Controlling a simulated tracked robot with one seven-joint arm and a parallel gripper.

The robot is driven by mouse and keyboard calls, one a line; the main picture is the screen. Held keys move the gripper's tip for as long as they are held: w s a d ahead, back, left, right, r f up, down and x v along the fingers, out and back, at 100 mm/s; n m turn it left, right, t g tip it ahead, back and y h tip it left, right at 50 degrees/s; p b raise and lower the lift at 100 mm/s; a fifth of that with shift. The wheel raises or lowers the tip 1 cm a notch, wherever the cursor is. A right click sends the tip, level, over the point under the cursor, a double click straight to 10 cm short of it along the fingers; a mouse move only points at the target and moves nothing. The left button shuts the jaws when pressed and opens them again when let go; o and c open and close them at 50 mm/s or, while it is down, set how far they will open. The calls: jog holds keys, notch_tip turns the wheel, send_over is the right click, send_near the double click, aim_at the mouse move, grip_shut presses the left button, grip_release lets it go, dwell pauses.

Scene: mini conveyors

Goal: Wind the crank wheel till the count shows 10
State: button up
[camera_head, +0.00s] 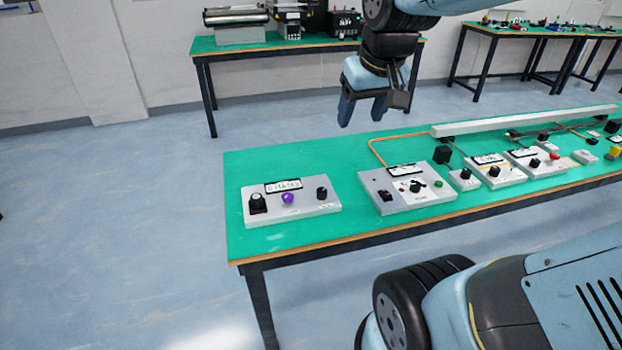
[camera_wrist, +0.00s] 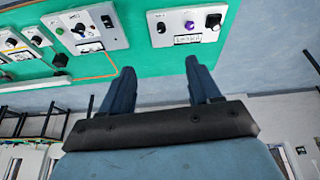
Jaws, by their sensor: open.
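My gripper (camera_head: 361,111) is open and empty, raised above the back of the green table, fingers pointing down. It also shows in the wrist view (camera_wrist: 160,68), fingers apart with nothing between them. A grey panel (camera_head: 408,202) on the table carries a black crank-like handle on a white plate (camera_head: 413,187), a label plate, a small dark window (camera_head: 385,195) and a green button. I cannot tell for certain that this handle is the crank wheel. No count is readable. In the wrist view this panel (camera_wrist: 110,35) lies at upper left.
A second panel (camera_head: 300,209) at the table's left end bears a purple knob (camera_head: 288,198) and two black knobs. Several more control boxes (camera_head: 492,171) and a white bar (camera_head: 525,120) stand to the right. An orange cable (camera_head: 374,150) runs behind the grey panel. The back left tabletop is clear.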

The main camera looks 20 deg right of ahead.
jog(key=w+f+n+g, duration=0.1)
jog(key=w+f, duration=0.3)
jog(key=w, duration=0.2)
jog(key=w+f+g, duration=0.1)
jog(key=w+f, duration=0.3)
jog(key=w, duration=0.3)
jog(key=n+g, duration=0.2)
send_over(322, 189)
notch_tip(322, 189, down, 14)
jog(key=r, duration=0.1)
notch_tip(322, 189, down, 15)
jog(key=shift+s+a+r, duration=0.1)
jog(key=shift+a+r, duration=0.05)
jog(key=shift+c, duration=0.3)
jog(key=c, duration=1)
jog(key=shift+m, duration=3.6)
